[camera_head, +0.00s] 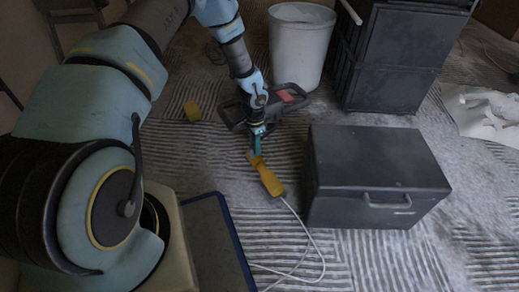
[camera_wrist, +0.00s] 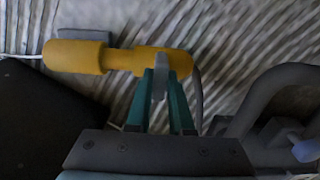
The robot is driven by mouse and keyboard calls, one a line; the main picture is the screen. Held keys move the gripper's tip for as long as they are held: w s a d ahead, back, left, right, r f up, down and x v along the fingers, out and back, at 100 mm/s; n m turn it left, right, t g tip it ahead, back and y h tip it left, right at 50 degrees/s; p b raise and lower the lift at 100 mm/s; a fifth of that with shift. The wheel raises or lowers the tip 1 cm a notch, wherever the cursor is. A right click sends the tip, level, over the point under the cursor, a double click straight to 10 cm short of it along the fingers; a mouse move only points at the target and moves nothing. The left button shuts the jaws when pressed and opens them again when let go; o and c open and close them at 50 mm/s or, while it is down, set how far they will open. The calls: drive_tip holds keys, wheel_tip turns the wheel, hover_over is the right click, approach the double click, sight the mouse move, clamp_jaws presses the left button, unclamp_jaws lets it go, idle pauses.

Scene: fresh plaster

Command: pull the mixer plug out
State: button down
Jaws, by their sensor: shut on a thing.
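A yellow plug (camera_wrist: 178,60) is between the fingertips of my gripper (camera_wrist: 160,88) in the wrist view; the fingers are shut on it. A dark cord bends down from its right end. To its left, a narrower yellow neck runs into a thicker yellow socket (camera_wrist: 75,57) with a white cord at its left end. No gap shows between plug and socket. In the head view the yellow socket (camera_head: 270,181) lies on the floor below my gripper (camera_head: 256,150). The dark mixer (camera_head: 288,97), with a red patch, lies behind my gripper, partly hidden by my arm.
A dark grey box (camera_head: 370,165) stands right of the socket. A whitish bucket (camera_head: 301,45) and black crates (camera_head: 395,55) stand behind. The white cord (camera_head: 318,250) runs over bare striped floor in front.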

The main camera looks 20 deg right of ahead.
drive_tip(key=shift+w, duration=0.3)
drive_tip(key=c, duration=0.8)
unclamp_jaws()
wheel_tip(320, 180, up, 11)
drive_tip(key=p, duration=0.4)
drive_tip(key=shift+p, duration=0.3)
